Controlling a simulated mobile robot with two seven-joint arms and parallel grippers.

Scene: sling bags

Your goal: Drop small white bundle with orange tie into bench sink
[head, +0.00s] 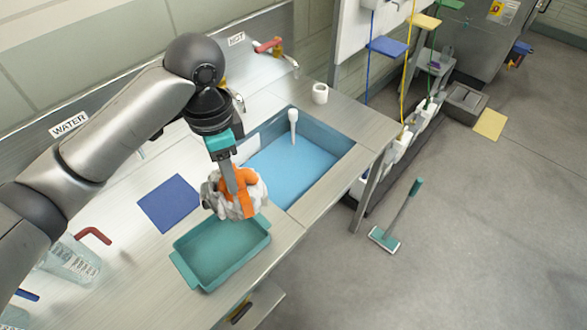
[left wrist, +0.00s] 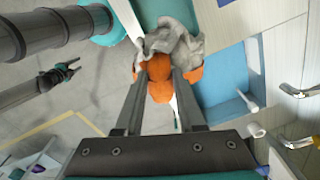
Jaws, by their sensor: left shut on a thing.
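The small white bundle with an orange tie (head: 213,198) hangs in my left gripper (head: 240,190), which is shut on it. In the head view the bundle overlaps the back rim of the teal tray (head: 222,250); its height above the tray is hard to tell. The bench sink (head: 295,172), with a blue basin, lies just right of the bundle. In the left wrist view the orange tie (left wrist: 160,72) sits between my fingers, with the pale cloth (left wrist: 180,45) beyond and the sink (left wrist: 222,95) to the right.
A white upright piece (head: 293,122) stands at the sink's back. A white cup (head: 320,94) is behind it. A blue mat (head: 173,203) lies left on the bench, with a clear jug (head: 75,260) farther left. Faucets (head: 272,46) line the back wall.

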